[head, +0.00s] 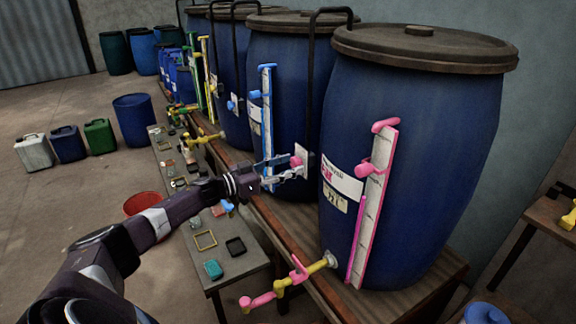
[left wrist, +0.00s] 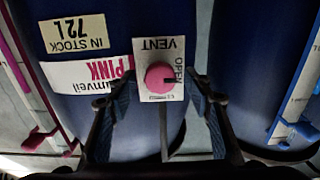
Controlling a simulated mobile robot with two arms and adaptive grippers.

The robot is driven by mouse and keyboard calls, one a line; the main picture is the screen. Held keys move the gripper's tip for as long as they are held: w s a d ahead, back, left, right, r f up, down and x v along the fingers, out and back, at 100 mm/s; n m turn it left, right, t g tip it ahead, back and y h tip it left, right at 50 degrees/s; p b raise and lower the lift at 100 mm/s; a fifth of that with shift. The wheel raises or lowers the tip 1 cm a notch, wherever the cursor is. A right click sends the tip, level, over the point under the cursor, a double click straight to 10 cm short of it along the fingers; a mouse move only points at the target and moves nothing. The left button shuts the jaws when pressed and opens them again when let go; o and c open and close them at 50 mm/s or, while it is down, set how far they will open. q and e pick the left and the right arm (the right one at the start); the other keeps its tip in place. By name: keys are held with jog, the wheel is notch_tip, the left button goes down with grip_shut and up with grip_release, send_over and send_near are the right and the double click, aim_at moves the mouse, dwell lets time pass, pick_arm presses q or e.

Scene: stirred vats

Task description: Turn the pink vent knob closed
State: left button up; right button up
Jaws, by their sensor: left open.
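The round pink vent knob (head: 296,161) sits on a small white plate beside the pink-labelled blue vat (head: 420,150). In the left wrist view the knob (left wrist: 159,76) is centred on the plate (left wrist: 146,46), which reads VENT upside down. The knob's dark mark points right, at the word OPEN; the lettering below the knob is too small to read surely. My left gripper (head: 284,169) is open in front of the plate. Its fingers stand either side of the knob in the left wrist view (left wrist: 162,92), with gaps to it. My right gripper is not in view.
A pink sight gauge (head: 371,205) with pink fittings and a pink-handled tap (head: 290,281) stick out from the near vat. The neighbouring vat has a blue gauge (head: 267,115). A low table (head: 235,268) with small trays stands below my left arm.

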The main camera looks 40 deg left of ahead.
pick_arm(q)
jog(key=shift+c, duration=0.4)
jog(key=c, duration=1.1)
jog(key=shift+f+m, duration=0.1)
jog(key=shift+m, duration=0.2)
jog(key=m+b, duration=0.2)
jog(key=m, duration=0.1)
jog(key=shift+b, duration=0.3)
jog(key=m+b, duration=0.3)
jog(key=m, duration=0.3)
jog(key=shift+f, duration=0.1)
jog(key=m+b, duration=0.3)
jog(key=m, duration=0.1)
jog(key=shift+b, duration=0.4)
jog(key=shift+m+b, duration=1.45)
jog(key=shift+m, duration=0.75)
